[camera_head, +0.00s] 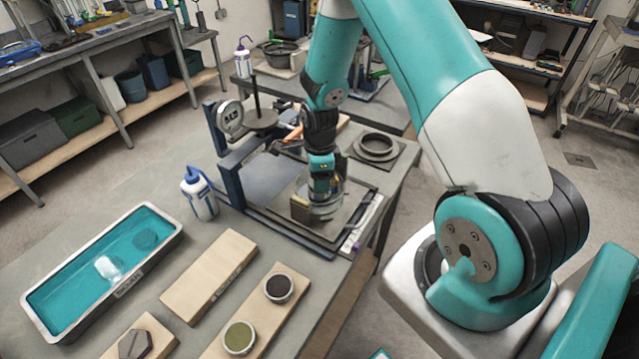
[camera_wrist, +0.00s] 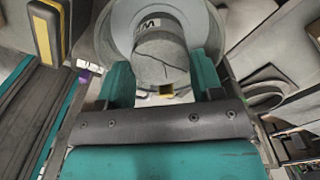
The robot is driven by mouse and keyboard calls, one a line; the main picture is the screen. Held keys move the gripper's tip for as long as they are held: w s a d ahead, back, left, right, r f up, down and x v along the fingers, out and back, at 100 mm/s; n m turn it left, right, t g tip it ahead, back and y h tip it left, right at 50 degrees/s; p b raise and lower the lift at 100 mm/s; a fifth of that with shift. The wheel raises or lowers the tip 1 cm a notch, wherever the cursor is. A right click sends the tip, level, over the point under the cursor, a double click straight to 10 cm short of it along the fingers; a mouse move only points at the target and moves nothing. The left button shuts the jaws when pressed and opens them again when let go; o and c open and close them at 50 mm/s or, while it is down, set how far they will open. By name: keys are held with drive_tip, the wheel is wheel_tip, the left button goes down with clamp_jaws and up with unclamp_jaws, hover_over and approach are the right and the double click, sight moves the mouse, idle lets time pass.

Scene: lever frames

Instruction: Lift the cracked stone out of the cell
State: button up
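The cracked stone (camera_wrist: 158,58) is a grey, round-sided piece with a dark crack line, seen in the wrist view inside the round cell (camera_wrist: 118,30). In the head view the cell (camera_head: 338,206) looks like a clear round cup in the dark frame, and the stone is mostly hidden there. My gripper (camera_wrist: 162,68) points down at the cell, its two teal fingers apart, one on each side of the stone. I cannot tell whether the fingers touch it. In the head view my gripper (camera_head: 321,188) is at the cell's mouth.
The dark blue frame (camera_head: 290,232) surrounds the cell, with a gauge (camera_head: 229,117) at its back left. A white bottle (camera_head: 199,195) and a teal-filled tray (camera_head: 70,298) stand left. Wooden boards (camera_head: 208,278) with two small cups lie in front. A dark ring (camera_head: 376,146) lies behind right.

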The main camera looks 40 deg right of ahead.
drive_tip(key=shift+r+p, duration=0.55)
drive_tip(key=shift+r, duration=0.15)
idle(0.5)
drive_tip(key=shift+r+p, duration=2.15)
drive_tip(key=shift+r, duration=0.8)
